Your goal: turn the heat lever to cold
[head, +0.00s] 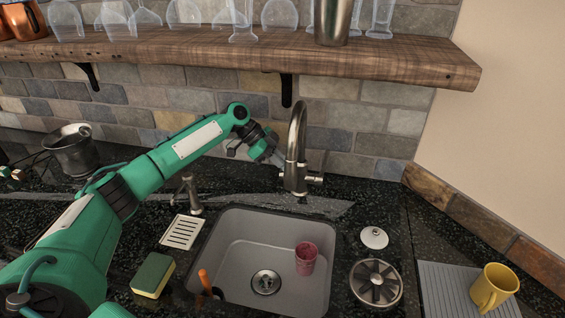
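A brushed-metal faucet (296,150) with a tall curved spout stands behind the sink (240,262). A short lever (316,180) sticks out from the right side of its body, with its tip pointing right. My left arm reaches in from the left, and its gripper (279,160) is just left of the faucet's upright body, on the side away from that lever. The fingertips are small and dark against the faucet, so I cannot tell whether they touch it or how far apart they are. My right gripper is not in view.
A small soap tap (191,195) stands left of the faucet. A red cup (305,259) is in the sink, and a sponge (152,275) lies at left. A wooden shelf (240,62) with glasses hangs above. A yellow mug (494,288) is at right.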

